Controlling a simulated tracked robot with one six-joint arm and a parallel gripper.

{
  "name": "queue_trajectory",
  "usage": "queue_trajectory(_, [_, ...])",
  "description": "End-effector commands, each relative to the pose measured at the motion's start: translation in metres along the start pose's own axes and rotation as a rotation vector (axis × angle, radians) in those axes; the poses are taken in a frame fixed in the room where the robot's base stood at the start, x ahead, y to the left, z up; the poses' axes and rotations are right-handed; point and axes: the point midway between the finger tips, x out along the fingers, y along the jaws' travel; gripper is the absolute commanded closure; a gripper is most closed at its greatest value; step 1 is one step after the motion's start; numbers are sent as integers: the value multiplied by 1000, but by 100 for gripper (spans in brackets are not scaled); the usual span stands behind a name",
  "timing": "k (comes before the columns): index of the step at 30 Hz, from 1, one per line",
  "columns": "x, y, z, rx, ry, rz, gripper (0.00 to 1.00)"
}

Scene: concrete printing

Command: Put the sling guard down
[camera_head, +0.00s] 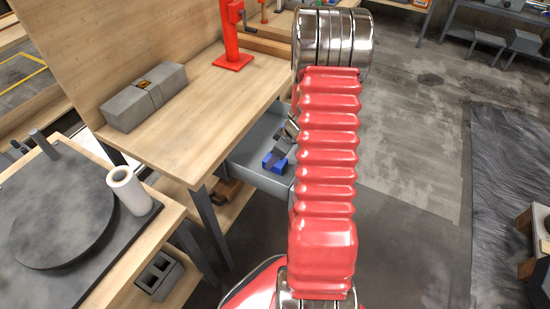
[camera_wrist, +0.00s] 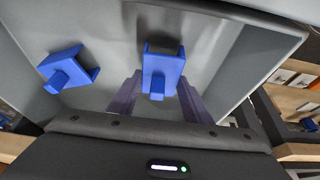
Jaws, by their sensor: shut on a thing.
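My gripper (camera_wrist: 159,84) is shut on a blue sling guard (camera_wrist: 163,68), a small channel-shaped block between its two fingers in the wrist view. The held guard is over or in a grey open drawer (camera_wrist: 214,68); whether it touches the bottom I cannot tell. A second blue guard (camera_wrist: 68,70) lies in the drawer to its left, apart from the fingers. In the head view the drawer (camera_head: 258,178) sticks out under the wooden bench, with blue (camera_head: 274,162) showing inside. My red arm hides part of the drawer and most of my gripper there.
The wooden bench (camera_head: 205,115) holds a grey block (camera_head: 145,97) and a red stand (camera_head: 232,50). At lower left, another table holds a dark round plate (camera_head: 65,220) and a white roll (camera_head: 128,190).

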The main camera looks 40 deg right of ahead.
Motion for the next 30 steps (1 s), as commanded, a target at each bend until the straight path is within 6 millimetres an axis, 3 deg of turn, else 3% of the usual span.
queue_trajectory(14, [7,0,2,-1,0,1,82])
queue_trajectory(15, [6,0,2,-1,0,1,53])
queue_trajectory(22, [6,0,2,-1,0,1,37])
queue_trajectory(30, [6,0,2,-1,0,1,37])
